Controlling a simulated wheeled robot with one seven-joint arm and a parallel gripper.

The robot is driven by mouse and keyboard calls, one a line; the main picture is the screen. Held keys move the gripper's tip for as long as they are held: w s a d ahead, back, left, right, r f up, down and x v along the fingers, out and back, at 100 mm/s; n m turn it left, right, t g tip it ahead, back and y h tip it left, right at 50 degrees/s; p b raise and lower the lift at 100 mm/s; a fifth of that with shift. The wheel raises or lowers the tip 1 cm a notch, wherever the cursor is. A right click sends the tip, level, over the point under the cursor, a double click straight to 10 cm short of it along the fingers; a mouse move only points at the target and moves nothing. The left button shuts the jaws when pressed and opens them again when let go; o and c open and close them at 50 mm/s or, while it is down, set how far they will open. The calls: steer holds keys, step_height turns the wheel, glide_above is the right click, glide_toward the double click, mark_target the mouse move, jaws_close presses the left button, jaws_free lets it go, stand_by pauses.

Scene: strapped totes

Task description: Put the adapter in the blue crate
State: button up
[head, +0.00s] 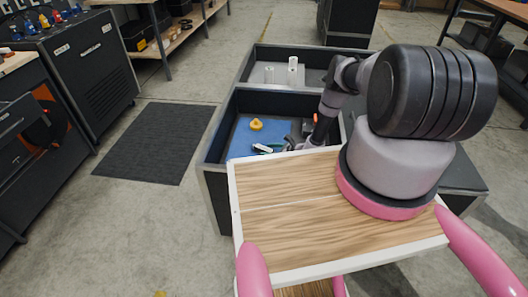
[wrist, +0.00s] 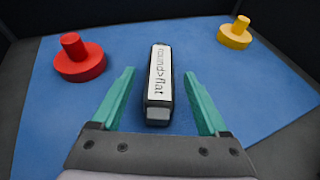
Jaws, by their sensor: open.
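The adapter (wrist: 159,82) is a dark block with a white top lettered "round>flat". It lies on the blue floor of a dark-walled bin, and its white top shows in the head view (head: 262,149). My gripper (wrist: 161,84) is open, with one teal finger on each side of the adapter and a gap at both sides. In the head view my gripper reaches down into the bin, partly hidden by my arm and wooden top. The only blue I see is this bin floor (wrist: 265,85); no separate blue crate shows.
A red knobbed piece (wrist: 81,60) and a yellow knobbed piece (wrist: 235,34) stand on the same blue floor, apart from the fingers. The dark bin wall (head: 214,130) surrounds them. A second grey compartment behind holds white cylinders (head: 293,70). A black mat (head: 150,142) lies left.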

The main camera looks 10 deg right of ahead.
steer(key=shift+x, duration=0.85)
jaws_close()
steer(key=shift+r, duration=0.1)
